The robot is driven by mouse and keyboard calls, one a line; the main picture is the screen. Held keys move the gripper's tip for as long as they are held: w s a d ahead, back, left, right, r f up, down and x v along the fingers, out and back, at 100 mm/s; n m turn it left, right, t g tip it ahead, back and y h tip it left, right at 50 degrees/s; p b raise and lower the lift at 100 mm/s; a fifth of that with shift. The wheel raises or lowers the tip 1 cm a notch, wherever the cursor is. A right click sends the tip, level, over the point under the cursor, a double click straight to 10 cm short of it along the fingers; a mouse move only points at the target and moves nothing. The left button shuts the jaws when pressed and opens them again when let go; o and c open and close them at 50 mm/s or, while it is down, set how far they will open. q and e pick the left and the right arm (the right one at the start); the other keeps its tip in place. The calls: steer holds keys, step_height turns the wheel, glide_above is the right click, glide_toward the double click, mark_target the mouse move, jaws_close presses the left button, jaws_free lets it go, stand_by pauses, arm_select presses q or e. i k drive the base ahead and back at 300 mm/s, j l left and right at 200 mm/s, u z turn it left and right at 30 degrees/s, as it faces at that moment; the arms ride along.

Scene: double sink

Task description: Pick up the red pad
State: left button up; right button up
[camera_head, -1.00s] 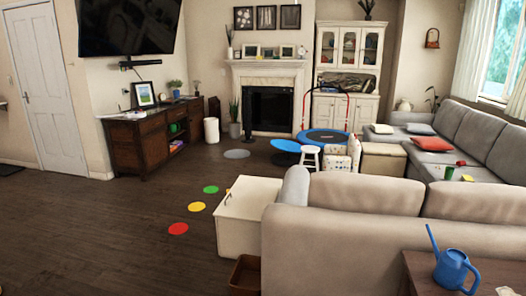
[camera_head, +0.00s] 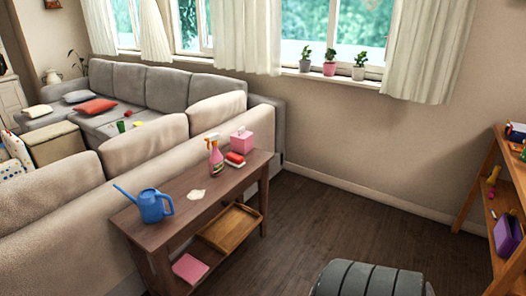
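A small red pad (camera_head: 235,159) lies on the top of the dark wooden console table (camera_head: 185,217), near its far right end. It is beside a pink box (camera_head: 241,141) and a pink spray bottle (camera_head: 215,160). The pad is small in view, so its fine shape is hard to tell. Neither of my grippers shows in this view.
A blue watering can (camera_head: 152,204) and a pale flat scrap (camera_head: 196,194) are also on the console. Its lower shelf holds a wooden tray (camera_head: 230,228) and a pink item (camera_head: 190,268). The sofa backs the console. Floor (camera_head: 310,220) is open to the right, before a wooden shelf (camera_head: 480,190).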

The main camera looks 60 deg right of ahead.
mark_target(235, 160)
steer(key=z, duration=1.7)
